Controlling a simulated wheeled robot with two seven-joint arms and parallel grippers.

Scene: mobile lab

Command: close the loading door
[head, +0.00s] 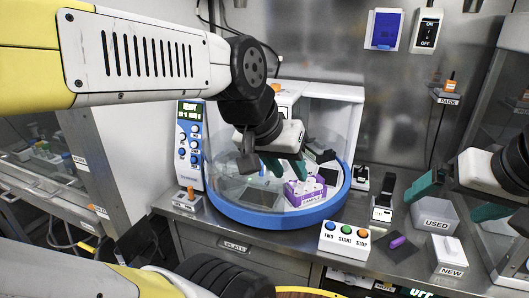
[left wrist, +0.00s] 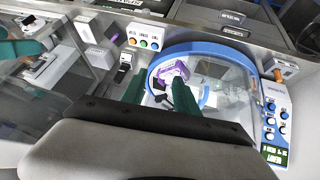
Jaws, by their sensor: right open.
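The loading door appears to be the clear curved panel with the thick blue rim (head: 270,217) on the white machine (head: 335,105); it also shows in the left wrist view (left wrist: 215,48). I cannot tell how far it is open. A purple sample rack (head: 303,190) with white tubes is within the rim's outline. My left gripper (head: 287,168) hangs over the door area with its teal fingers apart and nothing visible between them. Whether it touches the door is unclear. My right gripper (head: 456,199) is open and empty over the bench at the right.
A control panel (head: 190,145) stands left of the door. A three-button box (head: 345,240) sits in front of the rim. To the right are a USED bin (head: 434,215), a NEW box (head: 450,256) and a purple-marked item (head: 397,242). Glass enclosures flank the bench.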

